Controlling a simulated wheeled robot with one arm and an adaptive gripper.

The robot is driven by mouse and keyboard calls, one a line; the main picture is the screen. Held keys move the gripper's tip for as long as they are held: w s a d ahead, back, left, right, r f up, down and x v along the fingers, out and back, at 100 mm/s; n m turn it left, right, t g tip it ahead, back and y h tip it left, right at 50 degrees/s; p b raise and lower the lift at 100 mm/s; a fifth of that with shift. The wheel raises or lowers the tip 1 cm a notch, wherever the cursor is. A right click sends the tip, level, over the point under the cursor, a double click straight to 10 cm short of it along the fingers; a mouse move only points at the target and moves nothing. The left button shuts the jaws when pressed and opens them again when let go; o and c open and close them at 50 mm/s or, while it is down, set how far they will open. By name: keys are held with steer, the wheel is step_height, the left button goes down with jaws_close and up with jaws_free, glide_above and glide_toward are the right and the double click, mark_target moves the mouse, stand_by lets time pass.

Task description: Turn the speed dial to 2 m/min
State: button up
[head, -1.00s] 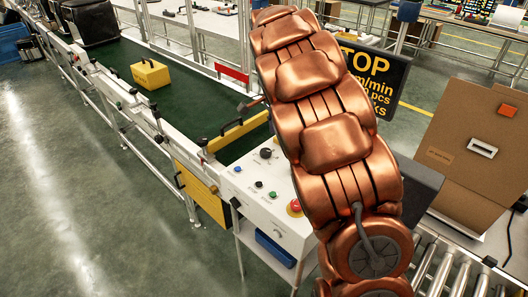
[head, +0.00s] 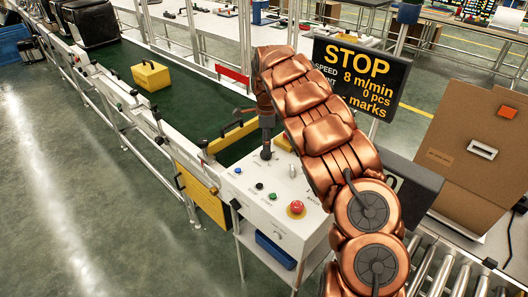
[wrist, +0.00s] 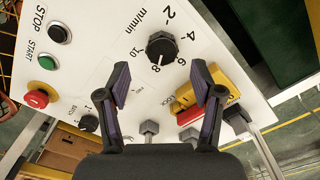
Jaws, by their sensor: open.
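The speed dial (wrist: 161,47) is a black ridged knob on the white control panel (wrist: 90,20), with 2, 4, 6, 8 and 10 m/min printed around it. Its white mark points at 8. My gripper (wrist: 161,84) is open and empty, its two fingers apart just short of the dial in the wrist view. The display board (head: 355,77) reads STOP, speed 8 m/min, 0 pcs.
The panel also bears a red emergency button (wrist: 37,98), a green START button (wrist: 47,62), a black STOP button (wrist: 60,33), a smaller knob (wrist: 88,123) and a yellow-red lock switch (wrist: 195,103). A yellow case (head: 150,75) sits on the green conveyor belt (head: 190,105).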

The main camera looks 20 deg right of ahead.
mark_target(266, 155)
step_height(266, 155, down, 5)
steer(key=shift+f+p, duration=0.1)
steer(key=shift+p, duration=0.45)
